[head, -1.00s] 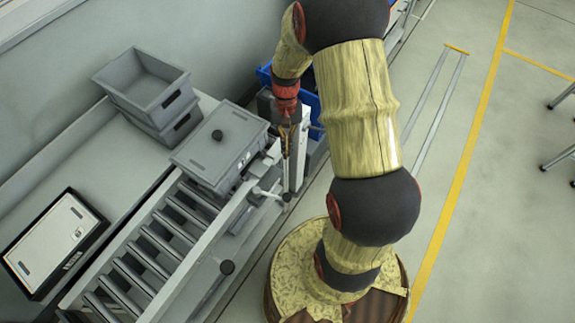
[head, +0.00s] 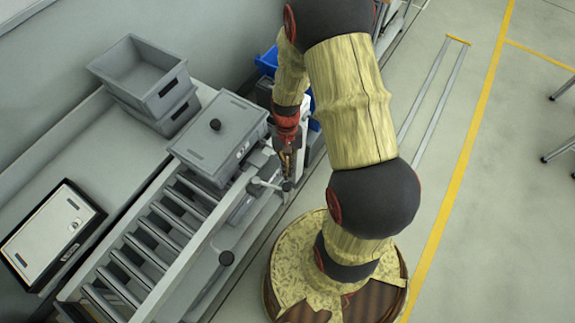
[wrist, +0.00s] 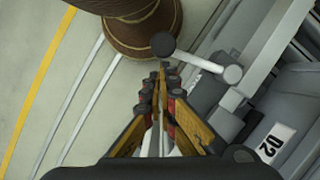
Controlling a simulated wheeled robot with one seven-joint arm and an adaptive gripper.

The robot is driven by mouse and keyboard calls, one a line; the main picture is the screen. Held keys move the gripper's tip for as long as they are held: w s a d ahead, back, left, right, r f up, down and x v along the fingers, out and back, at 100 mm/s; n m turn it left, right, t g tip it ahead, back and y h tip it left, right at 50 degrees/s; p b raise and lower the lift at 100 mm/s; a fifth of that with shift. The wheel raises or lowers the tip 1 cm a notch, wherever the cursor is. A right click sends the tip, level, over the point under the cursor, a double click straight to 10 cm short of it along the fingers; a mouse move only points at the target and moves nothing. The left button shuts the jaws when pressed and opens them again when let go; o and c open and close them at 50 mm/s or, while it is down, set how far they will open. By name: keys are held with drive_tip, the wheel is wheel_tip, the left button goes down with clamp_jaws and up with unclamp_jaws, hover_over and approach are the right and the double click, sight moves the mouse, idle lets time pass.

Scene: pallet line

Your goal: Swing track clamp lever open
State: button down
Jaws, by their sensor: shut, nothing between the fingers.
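The track clamp lever (wrist: 200,62) is a pale grey bar with a black ball knob (wrist: 163,44) at its free end and a round pivot at the other, by the rail. In the head view the lever (head: 270,185) sticks out sideways from the conveyor's right edge, its knob (head: 287,186) on the floor side. My gripper (wrist: 160,72) is shut and empty, its fingertips close beside the lever near the knob; I cannot tell whether they touch. In the head view my gripper (head: 289,173) points down just above the knob, partly hiding what lies behind.
A lidded grey tote (head: 219,137) sits on the roller conveyor (head: 150,238) beside the lever. Stacked grey crates (head: 143,75) and a flat white-topped case (head: 50,234) are left.

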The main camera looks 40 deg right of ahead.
sight(286, 187)
drive_tip(key=shift+s, duration=0.1)
idle(0.3)
drive_tip(key=shift+s+a+m, duration=0.2)
drive_tip(key=shift+m, duration=0.2)
drive_tip(key=shift+s+a+p, duration=0.15)
drive_tip(key=shift+s+p, duration=0.05)
drive_tip(key=shift+p, duration=0.1)
drive_tip(key=s+m, duration=0.1)
drive_tip(key=a+m+p, duration=0.1)
drive_tip(key=s+a+m+t+y, duration=0.1)
drive_tip(key=m, duration=0.1)
drive_tip(key=shift+s+a, duration=0.2)
drive_tip(key=shift+s, duration=0.1)
drive_tip(key=shift+s+a+m+t, duration=0.2)
drive_tip(key=shift+s+a+m, duration=0.1)
drive_tip(key=shift+a+m, duration=0.35)
drive_tip(key=shift+s+a+m+t, duration=0.25)
drive_tip(key=shift+a+m, duration=0.15)
drive_tip(key=shift+a, duration=0.35)
drive_tip(key=shift+s+a+m+t, duration=0.15)
drive_tip(key=shift+s+a+m, duration=0.15)
drive_tip(key=shift+a+m, duration=0.35)
drive_tip(key=shift+a, duration=0.1)
